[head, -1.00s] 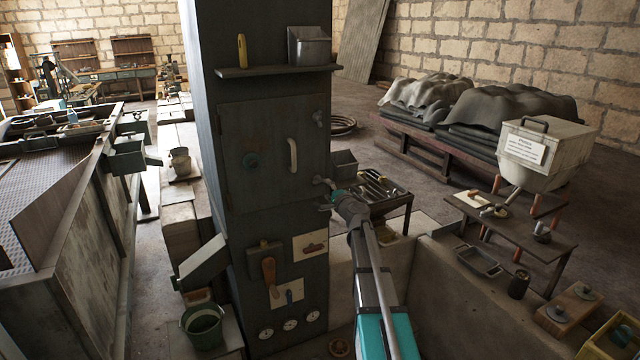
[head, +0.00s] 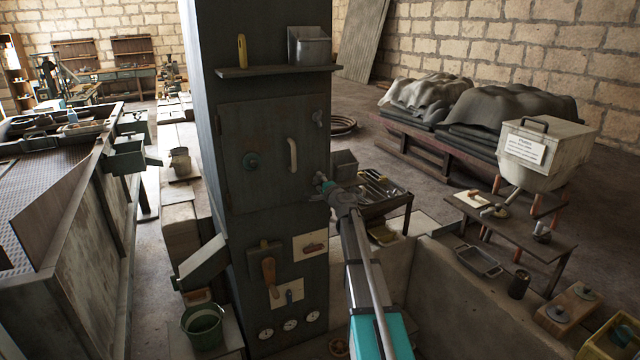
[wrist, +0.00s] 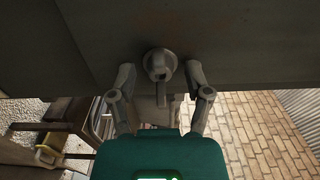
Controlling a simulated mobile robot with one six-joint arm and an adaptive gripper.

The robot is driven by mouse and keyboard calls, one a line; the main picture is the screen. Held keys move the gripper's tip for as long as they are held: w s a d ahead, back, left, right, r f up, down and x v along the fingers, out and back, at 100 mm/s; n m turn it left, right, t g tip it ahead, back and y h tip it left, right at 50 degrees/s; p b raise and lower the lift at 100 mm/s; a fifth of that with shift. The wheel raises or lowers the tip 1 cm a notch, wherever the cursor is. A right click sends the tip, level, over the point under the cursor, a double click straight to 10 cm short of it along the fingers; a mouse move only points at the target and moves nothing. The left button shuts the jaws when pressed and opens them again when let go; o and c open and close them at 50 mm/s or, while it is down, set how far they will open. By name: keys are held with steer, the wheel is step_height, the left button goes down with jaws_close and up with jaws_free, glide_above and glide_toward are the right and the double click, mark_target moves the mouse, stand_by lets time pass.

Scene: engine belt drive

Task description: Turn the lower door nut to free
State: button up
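The lower door nut (wrist: 160,65) is a grey, rounded knob with a short wing pointing down, on the dark face seen in the wrist view. In the head view my gripper (head: 325,183) is at the lower right edge of the cabinet door (head: 270,150) and mostly hides the lower nut. The upper door nut (head: 318,118) is at the door's upper right. The door lies flat against the cabinet.
A tool table (head: 385,205) with a grey bin (head: 344,163) stands just right of the cabinet, close behind my gripper.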

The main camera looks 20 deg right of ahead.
jaws_close()
steer(key=shift+n, duration=0.4)
steer(key=n, duration=0.3)
steer(key=shift+n, duration=0.3)
steer(key=n, duration=0.9)
steer(key=shift+n, duration=2.3)
